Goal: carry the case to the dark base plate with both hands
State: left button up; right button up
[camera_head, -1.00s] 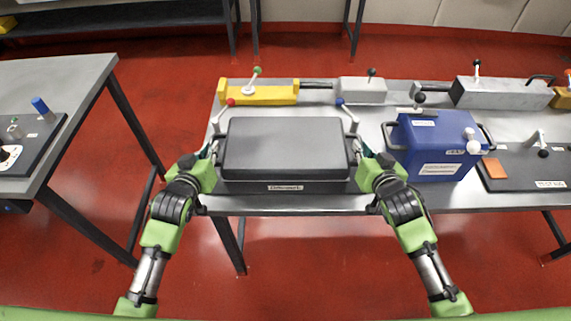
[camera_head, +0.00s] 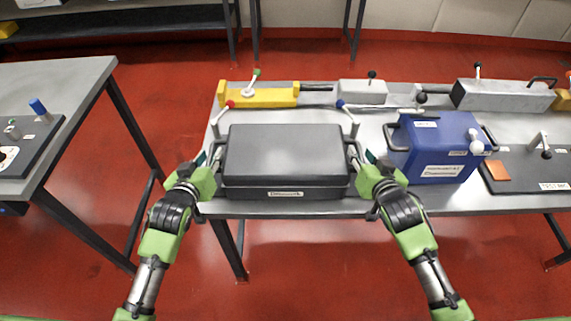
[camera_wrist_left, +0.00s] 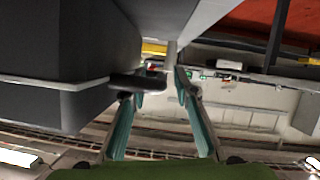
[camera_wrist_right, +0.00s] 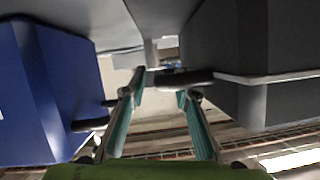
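The dark grey case (camera_head: 285,155) with a white front label lies flat at the front edge of the middle table. I cannot tell whether the case still touches the table. A dark plate (camera_head: 545,172) with an orange pad lies on the right. Another dark plate (camera_head: 38,140) with a blue knob lies on the left table. I cannot tell which plate is meant.
A blue box (camera_head: 435,150) stands just right of my right gripper. A yellow block (camera_head: 262,97) and grey blocks (camera_head: 362,92) with levers line the back, with levers close behind the case. A floor gap separates the left table (camera_head: 75,85) from the middle table.

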jog(key=shift+s, duration=0.1)
jog(key=shift+s+r, duration=0.1)
jog(key=shift+s, duration=0.05)
pick_arm(q)
jog(key=v, duration=1.1)
jog(key=shift+s+r, duration=0.2)
jog(key=shift+s, duration=0.1)
pick_arm(e)
jog(key=a+v, duration=0.1)
jog(key=v, duration=1)
jog(key=shift+s+d+r, duration=0.15)
jog(key=shift+s+d, duration=0.15)
jog(key=shift+d, duration=0.2)
